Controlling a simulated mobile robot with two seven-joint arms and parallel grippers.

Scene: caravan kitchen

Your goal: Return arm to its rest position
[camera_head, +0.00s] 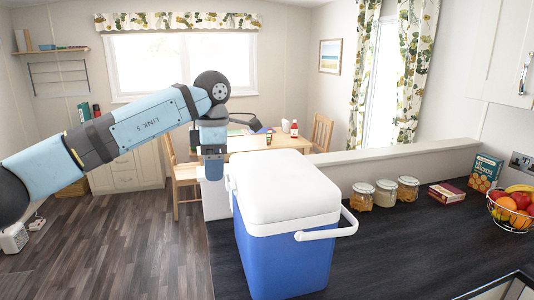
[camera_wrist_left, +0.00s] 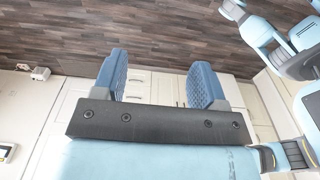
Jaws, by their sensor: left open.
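My left arm reaches in from the left in the head view. Its gripper (camera_head: 212,166) points down just left of the cooler box, beside the lid's far left corner. In the left wrist view the two blue fingers of this gripper (camera_wrist_left: 160,75) stand well apart with nothing between them. The cooler (camera_head: 285,250), blue with a white lid (camera_head: 284,185), stands on the dark worktop with its lid shut and its white handle hanging at the front right. I cannot tell from the head view whether the gripper touches the cooler. My right gripper does not show.
On the worktop (camera_head: 400,250), right of the cooler, stand several glass jars (camera_head: 385,193), a small red box (camera_head: 446,193), a cracker box (camera_head: 485,172) and a fruit basket (camera_head: 514,210). A dining table (camera_head: 290,141) with chairs stands behind. Open wooden floor (camera_head: 130,240) lies to the left.

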